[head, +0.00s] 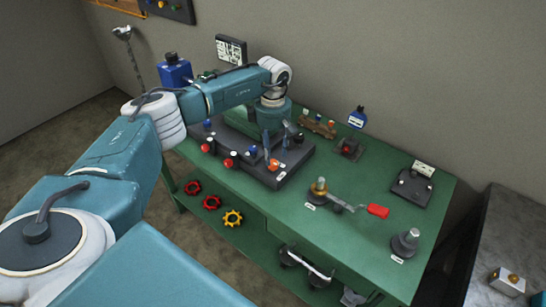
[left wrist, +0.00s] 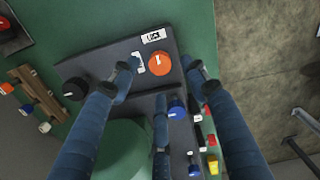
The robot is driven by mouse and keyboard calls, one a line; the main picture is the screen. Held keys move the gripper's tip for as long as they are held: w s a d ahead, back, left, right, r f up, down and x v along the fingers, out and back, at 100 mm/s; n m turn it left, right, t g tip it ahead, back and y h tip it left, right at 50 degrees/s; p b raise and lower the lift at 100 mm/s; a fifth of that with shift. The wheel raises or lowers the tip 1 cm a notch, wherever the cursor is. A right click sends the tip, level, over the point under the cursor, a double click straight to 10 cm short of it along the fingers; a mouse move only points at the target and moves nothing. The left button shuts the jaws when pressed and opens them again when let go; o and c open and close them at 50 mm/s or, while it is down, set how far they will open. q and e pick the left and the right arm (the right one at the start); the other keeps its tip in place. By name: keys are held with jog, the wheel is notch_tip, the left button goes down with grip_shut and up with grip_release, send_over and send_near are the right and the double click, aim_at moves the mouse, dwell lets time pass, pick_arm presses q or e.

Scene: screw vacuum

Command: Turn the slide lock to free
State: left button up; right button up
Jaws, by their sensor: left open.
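The slide lock shows as an orange round knob (left wrist: 160,63) on a dark panel (left wrist: 100,66) in the left wrist view, beside a white label (left wrist: 154,36) that appears to read LOCK. In the head view the orange knob (head: 274,164) is at the front right end of the dark panel block (head: 296,160). My left gripper (head: 273,150) points down just above and behind it. In the left wrist view its blue fingers (left wrist: 162,72) are spread apart, one tip on each side of the knob. I cannot tell whether they touch it. My right gripper is out of view.
Several red and blue knobs (head: 230,161) stand close by on the panel. A black knob (left wrist: 75,88) is near the left finger in the wrist view. The green bench (head: 330,232) also bears a red-handled valve (head: 377,211).

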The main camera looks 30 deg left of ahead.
aim_at(273, 163)
pick_arm(q)
jog(key=shift+f+p, duration=0.4)
jog(key=shift+f, duration=1.8)
jog(key=shift+c, duration=0.5)
jog(key=shift+d, duration=0.1)
jog(key=c, duration=1.1)
